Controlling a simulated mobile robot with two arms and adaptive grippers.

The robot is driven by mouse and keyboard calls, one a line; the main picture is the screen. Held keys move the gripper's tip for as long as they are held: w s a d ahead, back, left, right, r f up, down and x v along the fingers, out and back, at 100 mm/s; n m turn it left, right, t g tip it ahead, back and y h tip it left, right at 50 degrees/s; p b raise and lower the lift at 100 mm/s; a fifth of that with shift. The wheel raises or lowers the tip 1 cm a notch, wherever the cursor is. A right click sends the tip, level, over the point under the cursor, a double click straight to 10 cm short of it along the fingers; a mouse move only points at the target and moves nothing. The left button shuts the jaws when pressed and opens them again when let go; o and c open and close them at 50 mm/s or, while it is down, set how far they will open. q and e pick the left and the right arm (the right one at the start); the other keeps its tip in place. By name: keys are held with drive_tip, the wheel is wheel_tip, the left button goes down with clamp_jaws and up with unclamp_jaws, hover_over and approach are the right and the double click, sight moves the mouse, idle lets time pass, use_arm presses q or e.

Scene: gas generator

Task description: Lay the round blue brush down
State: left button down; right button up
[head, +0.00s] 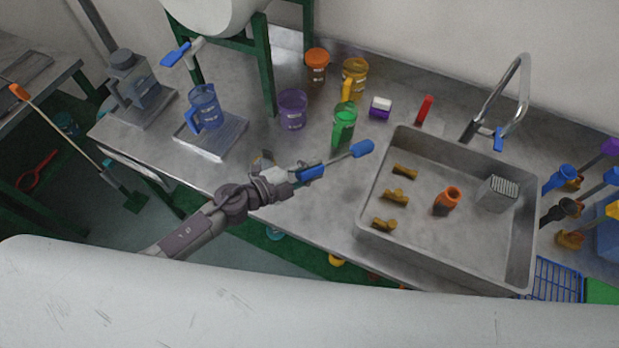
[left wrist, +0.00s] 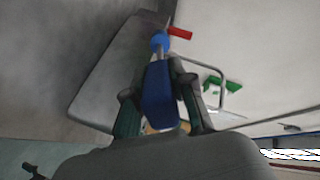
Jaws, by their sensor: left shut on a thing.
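The round blue brush has a blue handle (head: 311,172), a thin metal shaft and a round blue head (head: 362,149). My left gripper (head: 296,174) is shut on the blue handle and holds the brush over the front part of the metal counter (head: 320,215), its head pointing right toward the sink. In the left wrist view the blue handle (left wrist: 159,95) lies between the two dark fingers (left wrist: 160,88), with the blue head (left wrist: 160,41) beyond it. The gripper hides part of the handle. My right gripper does not show.
A metal sink (head: 405,215) to the right holds several brown pieces, an orange cup (head: 447,201) and a grey block (head: 497,193). The counter front left of the sink is clear.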

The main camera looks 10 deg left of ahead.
use_arm(q)
drive_tip(key=shift+t, duration=0.3)
drive_tip(key=f+b, duration=0.4)
drive_tip(key=f, duration=0.1)
drive_tip(key=f+b, duration=0.5)
drive_tip(key=shift+a+f, duration=0.2)
drive_tip(key=shift+f, duration=0.15)
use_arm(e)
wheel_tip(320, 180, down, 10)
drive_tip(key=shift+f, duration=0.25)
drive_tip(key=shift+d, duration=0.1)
use_arm(q)
drive_tip(key=c, duration=0.9)
unclamp_jaws()
drive_tip(key=shift+s+a, duration=0.15)
drive_tip(key=shift+s, duration=0.05)
drive_tip(key=v, duration=1.1)
drive_tip(key=shift+s+a, duration=0.15)
drive_tip(key=shift+a, duration=0.15)
